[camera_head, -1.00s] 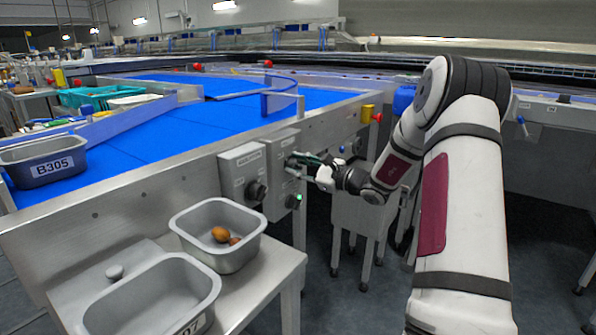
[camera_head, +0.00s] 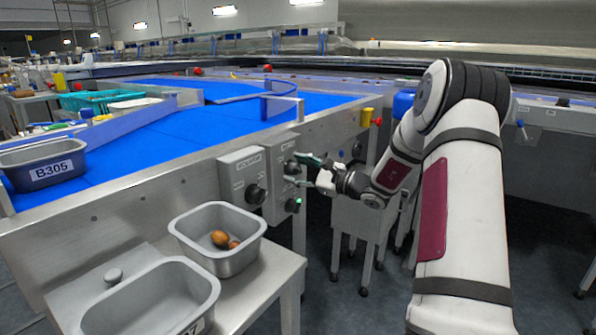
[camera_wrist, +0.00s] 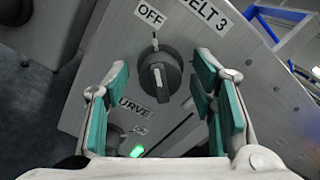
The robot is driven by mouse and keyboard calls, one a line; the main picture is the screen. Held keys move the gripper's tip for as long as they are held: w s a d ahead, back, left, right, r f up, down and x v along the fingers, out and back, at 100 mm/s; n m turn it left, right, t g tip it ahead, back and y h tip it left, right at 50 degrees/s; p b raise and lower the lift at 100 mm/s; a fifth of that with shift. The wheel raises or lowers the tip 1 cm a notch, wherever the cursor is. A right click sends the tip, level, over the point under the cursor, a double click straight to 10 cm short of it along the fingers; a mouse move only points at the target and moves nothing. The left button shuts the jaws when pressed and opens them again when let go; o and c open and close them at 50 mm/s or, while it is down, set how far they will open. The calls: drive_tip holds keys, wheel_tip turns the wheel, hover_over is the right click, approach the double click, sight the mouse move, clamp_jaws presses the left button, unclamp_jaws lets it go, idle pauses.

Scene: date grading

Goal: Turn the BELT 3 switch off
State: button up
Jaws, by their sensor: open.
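The BELT 3 switch is a dark round knob (camera_wrist: 158,78) on a grey panel; the first letter of its label is cut off in the wrist view. Its raised grip bar lies roughly in line with the tick below the OFF label (camera_wrist: 150,14). In the head view the knob (camera_head: 291,167) is the upper one on the right-hand switch box (camera_head: 283,182). My gripper (camera_wrist: 162,74) is open, with its green-padded fingers on either side of the knob and visible gaps to it. In the head view my gripper (camera_head: 302,170) is at that box.
A lower knob (camera_head: 292,205) with a lit green lamp (camera_wrist: 137,151) sits below. Another switch box (camera_head: 242,178) stands to the left. A metal bin with dates (camera_head: 218,255) rests on the side table. A red button (camera_head: 378,121) is to the right.

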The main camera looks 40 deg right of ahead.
drive_tip(key=v, duration=1.2)
idle(0.3)
